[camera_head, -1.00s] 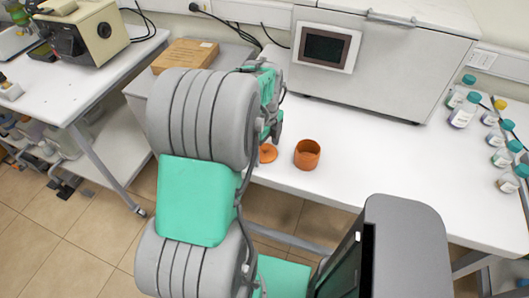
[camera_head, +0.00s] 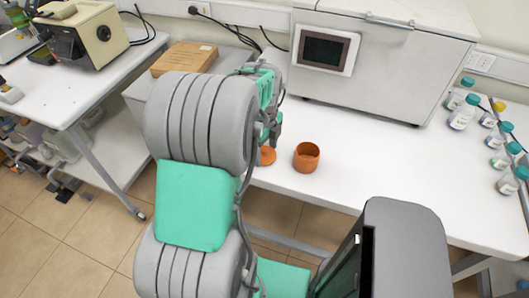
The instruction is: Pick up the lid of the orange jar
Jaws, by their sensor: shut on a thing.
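The orange jar (camera_head: 307,158) stands upright and open on the white table, with no lid on it. Its orange lid (camera_head: 267,156) is to the left of the jar, near the table's front edge. My gripper (camera_head: 268,140) points down over the lid and is shut on it. My arm hides much of the gripper and the lid's left part. I cannot tell whether the lid is clear of the tabletop.
A large grey machine with a small screen (camera_head: 325,50) stands behind the jar. Several bottles with teal caps (camera_head: 464,112) stand at the right. A cardboard box (camera_head: 185,58) lies at the left. The white table (camera_head: 375,155) is clear between jar and bottles.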

